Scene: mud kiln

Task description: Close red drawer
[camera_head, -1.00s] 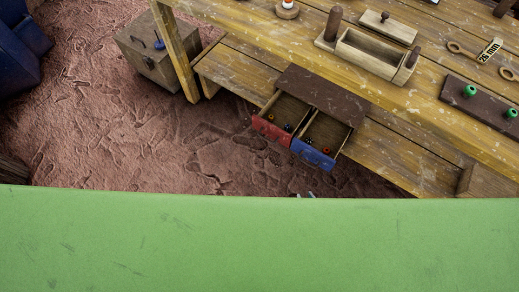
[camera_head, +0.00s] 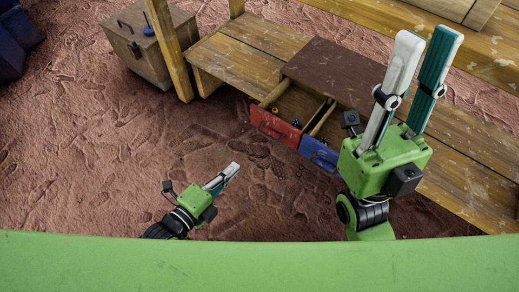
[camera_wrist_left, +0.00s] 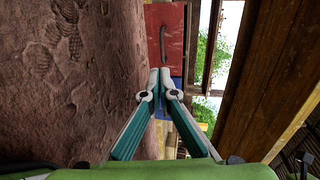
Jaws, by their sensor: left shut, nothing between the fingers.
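The red drawer (camera_head: 273,125) is open, pulled out from under the brown top of a small cabinet, with small items inside. The blue drawer (camera_head: 318,153) beside it is also pulled out. My left gripper (camera_head: 230,170) is shut and empty, in front of and apart from the red drawer. In the left wrist view the red drawer front (camera_wrist_left: 165,40) with its handle lies beyond the fingertips (camera_wrist_left: 160,72), and part of the blue drawer (camera_wrist_left: 175,108) shows behind the fingers. My right gripper (camera_head: 430,42) is raised to the right, its fingers apart and empty.
A wooden box (camera_head: 150,55) stands at upper left beside a bench leg (camera_head: 165,45). The reddish ground (camera_head: 110,140) left of the drawers is clear.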

